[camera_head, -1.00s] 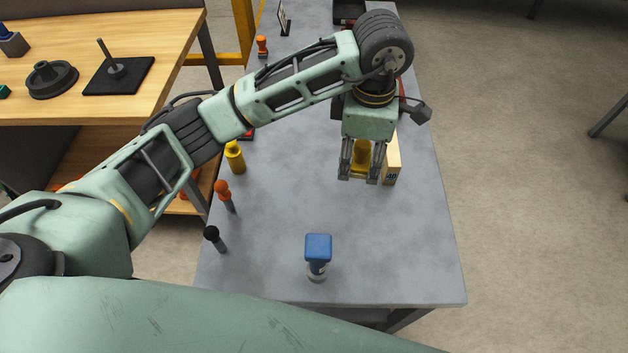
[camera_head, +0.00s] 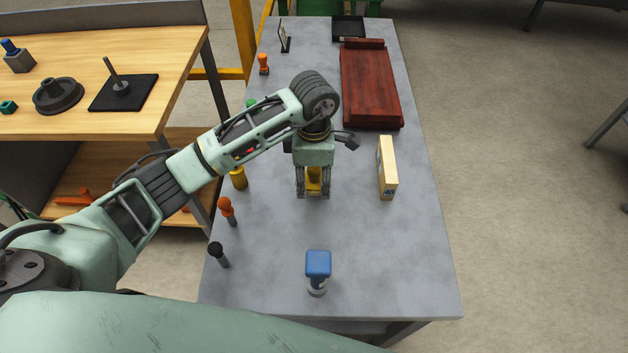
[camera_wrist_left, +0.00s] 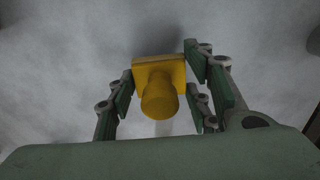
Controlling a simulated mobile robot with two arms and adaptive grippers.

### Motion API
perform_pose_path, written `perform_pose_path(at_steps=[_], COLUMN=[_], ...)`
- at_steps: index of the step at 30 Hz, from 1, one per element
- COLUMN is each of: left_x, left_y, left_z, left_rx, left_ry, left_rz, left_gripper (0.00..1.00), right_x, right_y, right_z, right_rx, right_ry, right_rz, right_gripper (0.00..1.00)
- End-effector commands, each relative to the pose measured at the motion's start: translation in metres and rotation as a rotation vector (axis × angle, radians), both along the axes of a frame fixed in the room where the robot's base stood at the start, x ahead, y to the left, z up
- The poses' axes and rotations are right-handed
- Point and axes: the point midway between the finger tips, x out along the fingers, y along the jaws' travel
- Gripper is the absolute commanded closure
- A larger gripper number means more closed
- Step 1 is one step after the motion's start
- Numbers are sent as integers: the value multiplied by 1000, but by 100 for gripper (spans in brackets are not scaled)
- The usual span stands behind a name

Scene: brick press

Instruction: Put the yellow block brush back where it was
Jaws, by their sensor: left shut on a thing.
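The yellow block brush (camera_head: 314,181) is between the fingers of my left gripper (camera_head: 313,194), near the middle of the grey table (camera_head: 350,235). In the left wrist view the brush (camera_wrist_left: 159,95) shows a round yellow handle and a square yellow block. The fingers of my left gripper (camera_wrist_left: 165,95) stand on both sides of it and are shut on it. The picture does not clearly tell whether the brush touches the table. My right gripper is not in view.
A blue-topped brush (camera_head: 318,268) stands near the front. A pale box (camera_head: 387,168) stands to the right. An orange-topped tool (camera_head: 227,209), a dark-topped tool (camera_head: 217,252) and a yellow item (camera_head: 238,178) line the left edge. A red-brown tray (camera_head: 371,88) lies farther back.

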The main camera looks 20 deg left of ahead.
Motion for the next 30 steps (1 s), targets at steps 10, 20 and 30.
perform_pose_path(at_steps=[10,20,30], left_x=[0,0,-1], left_y=[-1,-1,-1], left_z=[-26,-28,-28], left_rx=[-1,0,0], left_ry=[0,0,1], left_rz=[0,0,0], left_gripper=[75,47,35], right_x=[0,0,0], right_y=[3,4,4], right_z=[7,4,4], right_rx=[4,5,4], right_ry=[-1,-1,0], right_rz=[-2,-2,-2], right_gripper=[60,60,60])
